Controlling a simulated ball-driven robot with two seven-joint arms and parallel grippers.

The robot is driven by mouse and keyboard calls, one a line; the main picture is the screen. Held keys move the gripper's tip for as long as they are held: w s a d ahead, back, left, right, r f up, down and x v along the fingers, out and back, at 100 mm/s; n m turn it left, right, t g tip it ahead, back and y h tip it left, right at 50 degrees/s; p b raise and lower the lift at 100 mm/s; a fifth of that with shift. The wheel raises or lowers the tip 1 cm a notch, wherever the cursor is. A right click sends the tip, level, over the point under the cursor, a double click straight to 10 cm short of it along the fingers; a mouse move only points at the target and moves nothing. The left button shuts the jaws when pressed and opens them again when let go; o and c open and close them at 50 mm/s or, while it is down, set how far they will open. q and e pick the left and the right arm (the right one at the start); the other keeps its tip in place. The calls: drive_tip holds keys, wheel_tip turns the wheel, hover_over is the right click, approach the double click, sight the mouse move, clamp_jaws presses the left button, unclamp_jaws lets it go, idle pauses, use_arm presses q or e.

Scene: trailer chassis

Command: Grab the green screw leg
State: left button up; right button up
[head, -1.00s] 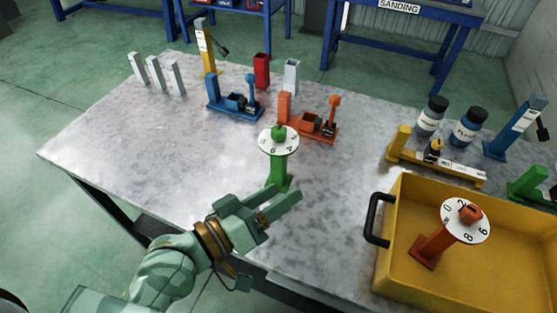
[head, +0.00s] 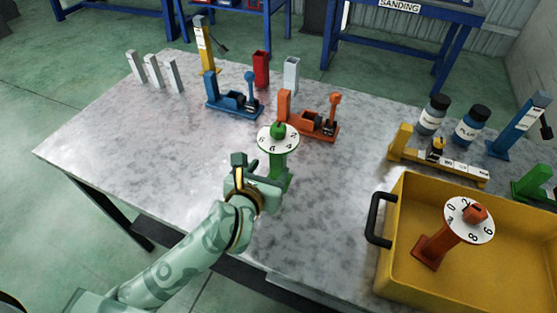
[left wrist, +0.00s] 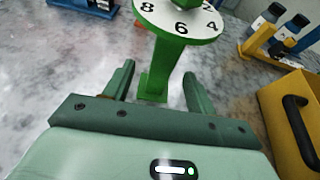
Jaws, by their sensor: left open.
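The green screw leg (head: 278,163) stands upright on the grey table, with a white numbered disc and a green knob at its top. It also shows in the left wrist view (left wrist: 160,70), straight ahead. My left gripper (head: 262,182) is open, low over the table at the near side of the leg. In the left wrist view its two fingers (left wrist: 158,85) point at the leg's lower post, one to each side. I see no contact between fingers and post. My right gripper is not in view.
A yellow crate (head: 384,262) with a black handle holds an orange screw leg (head: 432,248) at the right. Blue (head: 232,104) and orange (head: 312,124) fixtures stand behind the green leg. Two bottles and a yellow fixture (head: 437,165) stand back right.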

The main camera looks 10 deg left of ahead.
sight(274, 163)
use_arm(q)
drive_tip(key=x, duration=0.3)
drive_tip(key=shift+w+f, duration=0.1)
drive_tip(key=b+x, duration=0.1)
drive_tip(key=x, duration=0.4)
drive_tip(key=shift+d+b, duration=0.2)
drive_tip(key=shift+b, duration=0.15)
clamp_jaws()
